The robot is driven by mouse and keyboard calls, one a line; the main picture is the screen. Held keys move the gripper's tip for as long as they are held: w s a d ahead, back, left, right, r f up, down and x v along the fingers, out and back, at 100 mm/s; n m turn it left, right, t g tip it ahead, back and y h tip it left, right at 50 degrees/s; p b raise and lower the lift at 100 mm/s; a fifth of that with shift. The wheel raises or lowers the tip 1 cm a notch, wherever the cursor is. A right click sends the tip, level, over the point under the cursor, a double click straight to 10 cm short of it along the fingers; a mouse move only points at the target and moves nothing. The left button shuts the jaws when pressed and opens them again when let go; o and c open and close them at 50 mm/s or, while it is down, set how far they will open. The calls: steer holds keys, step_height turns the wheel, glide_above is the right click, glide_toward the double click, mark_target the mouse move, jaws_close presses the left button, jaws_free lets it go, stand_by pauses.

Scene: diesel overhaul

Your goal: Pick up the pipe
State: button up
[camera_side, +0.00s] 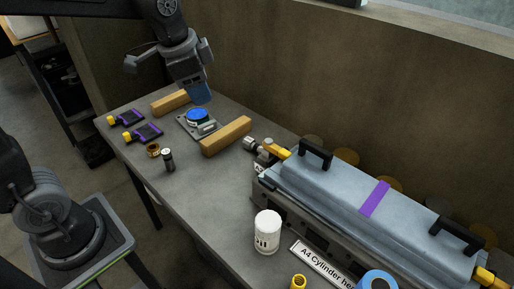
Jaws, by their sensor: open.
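I cannot tell for sure which thing is the pipe. A short silver, pipe-like fitting (252,144) lies at the left end of the cylinder head, to the right of my gripper and apart from it. A small dark cylinder with a light top (168,161) stands upright near the table's left edge.
Two wooden blocks (227,136) flank a plate with a blue round part (197,116). Purple-and-black parts with yellow ends (148,132) lie at left. The long grey cylinder head (362,200) fills the right. A white canister (267,232) stands in front. The table middle (210,190) is clear.

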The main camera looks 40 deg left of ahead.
steer(key=w+a+f+m+g, duration=0.15)
steer(key=w+f+m, duration=0.5)
steer(key=w, duration=0.65)
steer(key=m+g, duration=0.2)
steer(key=m, duration=0.2)
glide_above(257, 145)
steer(key=f, duration=1.9)
steer(key=shift+d+f, duration=0.2)
steer(key=shift+f, duration=0.1)
steer(key=shift+a+f, duration=0.2)
steer(key=shift+f, duration=2.45)
steer(key=shift+c, duration=0.5)
steer(key=c, duration=0.8)
steer(key=shift+r, duration=0.1)
steer(key=shift+r, duration=0.1)
